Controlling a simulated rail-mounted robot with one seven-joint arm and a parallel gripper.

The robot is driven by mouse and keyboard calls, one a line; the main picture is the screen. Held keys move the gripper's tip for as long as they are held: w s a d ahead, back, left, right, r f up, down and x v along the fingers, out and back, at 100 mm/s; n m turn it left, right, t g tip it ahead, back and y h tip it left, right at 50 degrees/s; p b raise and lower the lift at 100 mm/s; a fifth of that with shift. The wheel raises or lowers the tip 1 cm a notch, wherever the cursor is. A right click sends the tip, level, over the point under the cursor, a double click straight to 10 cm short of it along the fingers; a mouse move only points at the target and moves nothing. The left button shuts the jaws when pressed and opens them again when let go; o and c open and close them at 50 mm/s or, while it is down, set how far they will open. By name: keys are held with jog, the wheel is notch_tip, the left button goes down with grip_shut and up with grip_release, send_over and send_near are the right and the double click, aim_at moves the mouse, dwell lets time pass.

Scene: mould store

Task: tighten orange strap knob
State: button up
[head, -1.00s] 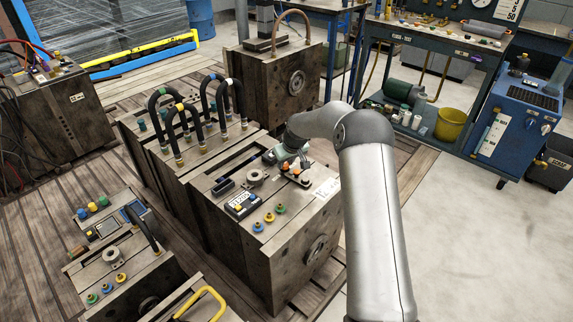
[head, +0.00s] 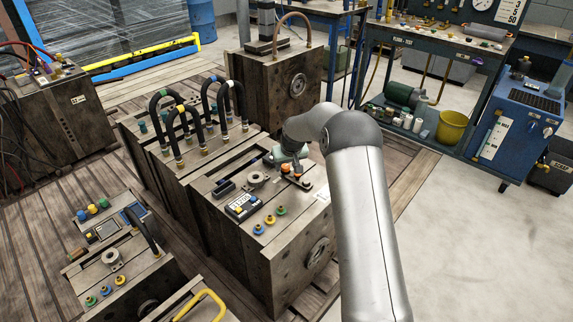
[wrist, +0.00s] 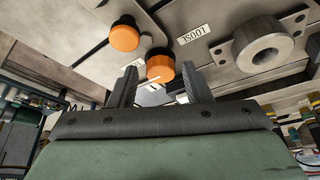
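Two orange knobs sit on the strap plate on top of the mould block (head: 290,240). In the wrist view one orange knob (wrist: 160,69) lies between and just beyond the fingertips. The other orange knob (wrist: 125,34) is to its upper left, outside the fingers. My gripper (wrist: 158,76) is open, with a finger on each side of the nearer knob and visible gaps. A label reading LOOSE (wrist: 192,34) is to the right of the knobs; smaller labels by the nearer knob are hard to read. In the head view my gripper (head: 291,163) is small and partly hides the knobs.
A round metal ring (wrist: 262,45) stands right of the knob in the wrist view. Black hoses (head: 180,125) arch up on the blocks to the left. A digital box (head: 242,207) and several coloured knobs (head: 270,220) sit in front.

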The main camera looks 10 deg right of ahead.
jog(key=shift+r, duration=0.1)
jog(key=p+v, duration=0.1)
jog(key=v, duration=1.6)
jog(key=shift+p, duration=0.35)
jog(key=shift+s+r, duration=0.15)
jog(key=s+a+r+g+p, duration=0.1)
jog(key=s+r+p, duration=0.35)
jog(key=s, duration=0.55)
jog(key=s+a+r+m+g+p, duration=0.1)
jog(key=s+r+p, duration=0.4)
jog(key=s, duration=0.6)
jog(key=s+r+g+p, duration=0.1)
jog(key=s+r+p, duration=0.2)
jog(key=s+r, duration=0.5)
jog(key=s+f+g+p, duration=0.1)
jog(key=s+f+p, duration=0.1)
jog(key=s, duration=1.1)
jog(key=shift+s+f, duration=0.25)
jog(key=shift+f, duration=0.05)
jog(key=shift+a, duration=0.15)
